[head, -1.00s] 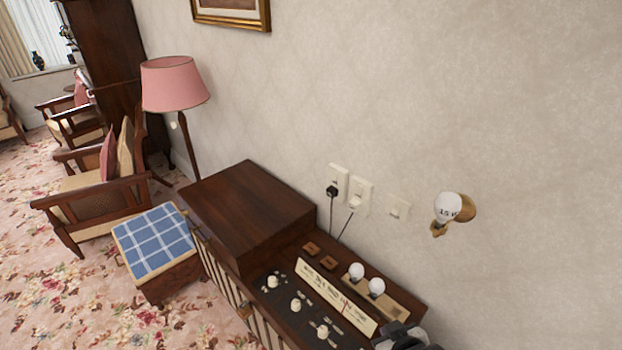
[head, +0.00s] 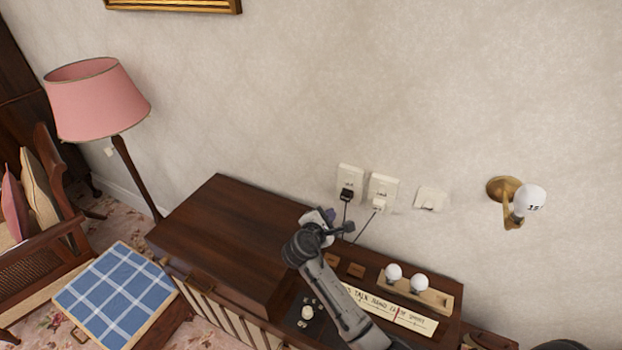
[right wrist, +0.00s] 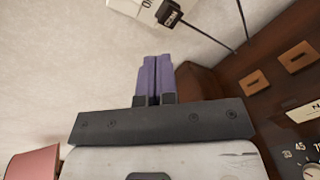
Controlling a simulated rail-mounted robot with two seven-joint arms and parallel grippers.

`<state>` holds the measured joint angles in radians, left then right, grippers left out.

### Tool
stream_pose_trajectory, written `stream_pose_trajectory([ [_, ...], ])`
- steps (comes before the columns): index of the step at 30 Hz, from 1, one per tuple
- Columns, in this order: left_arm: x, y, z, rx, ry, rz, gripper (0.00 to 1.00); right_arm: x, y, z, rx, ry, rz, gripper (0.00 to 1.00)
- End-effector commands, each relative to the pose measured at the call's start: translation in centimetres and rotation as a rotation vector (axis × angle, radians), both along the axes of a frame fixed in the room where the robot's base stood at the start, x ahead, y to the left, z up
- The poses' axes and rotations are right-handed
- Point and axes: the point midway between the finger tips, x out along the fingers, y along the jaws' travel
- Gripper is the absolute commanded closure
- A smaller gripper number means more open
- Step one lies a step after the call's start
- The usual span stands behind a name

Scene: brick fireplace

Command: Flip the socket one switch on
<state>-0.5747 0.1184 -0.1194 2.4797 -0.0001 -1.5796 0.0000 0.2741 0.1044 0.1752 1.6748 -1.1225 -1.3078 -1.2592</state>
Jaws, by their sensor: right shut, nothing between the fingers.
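On the wall are a socket with a black plug (head: 349,175), a second socket with a white plug (head: 383,185) to its right, and a plain switch plate (head: 429,198) further right. Which one is socket one I cannot tell; no label is readable. My right gripper (head: 325,214) is over the wooden cabinet, below and left of the black-plug socket, apparently apart from it. In the right wrist view its purple fingers (right wrist: 156,62) are shut and empty; part of a socket (right wrist: 128,8) and the black plug (right wrist: 169,13) show at the top edge. My left gripper is out of view.
The dark wooden cabinet (head: 222,225) stands against the wall under the sockets, with a raised box part on its left. White bulbs (head: 393,271) and a lettered scale sit on its top. A brass wall lamp (head: 505,190) is at right, a pink floor lamp (head: 97,100) at left.

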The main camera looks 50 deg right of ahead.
Motion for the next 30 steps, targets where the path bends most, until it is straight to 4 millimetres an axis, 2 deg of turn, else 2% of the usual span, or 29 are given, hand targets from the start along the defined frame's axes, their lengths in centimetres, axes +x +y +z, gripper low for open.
stream_pose_trajectory([
  [6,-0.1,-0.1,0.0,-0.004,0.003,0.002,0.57,0.1,-0.4,1.4,-0.198,0.381,0.077,1.00],
  [12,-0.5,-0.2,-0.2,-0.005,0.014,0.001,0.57,0.4,-0.3,1.7,-0.268,0.606,0.134,1.00],
  [18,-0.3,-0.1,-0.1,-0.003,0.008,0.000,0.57,0.4,-0.3,1.7,-0.295,0.720,0.158,1.00],
  [30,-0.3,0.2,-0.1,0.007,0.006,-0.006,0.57,0.4,-0.3,1.7,-0.300,0.745,0.164,1.00],
])
